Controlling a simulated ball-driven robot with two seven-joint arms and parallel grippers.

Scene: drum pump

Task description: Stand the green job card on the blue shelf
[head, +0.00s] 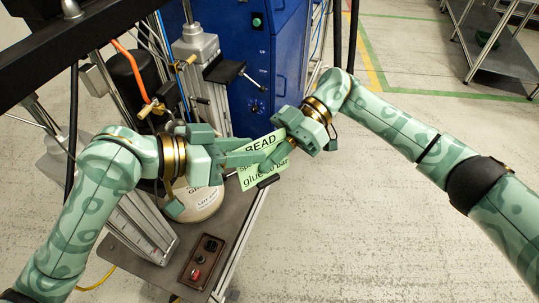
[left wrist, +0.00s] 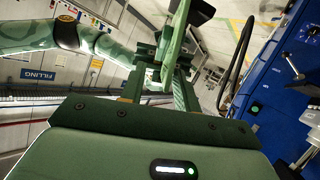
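The green job card (head: 264,174) with black print is held up in the air between my two grippers in the head view. My left gripper (head: 255,151) reaches in from the left, its fingers across the card; whether they clamp it is unclear. My right gripper (head: 276,160) comes from the upper right and looks shut on the card, a finger crossing its front. In the left wrist view, a thin green strip (left wrist: 174,42), apparently the card edge-on, rises beyond my left fingers. I cannot make out a blue shelf.
A blue cabinet (head: 258,75) stands behind the grippers. Below the card is a machine bench with a pale drum (head: 197,203) and a button box (head: 202,262). A metal rack (head: 500,50) stands far right.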

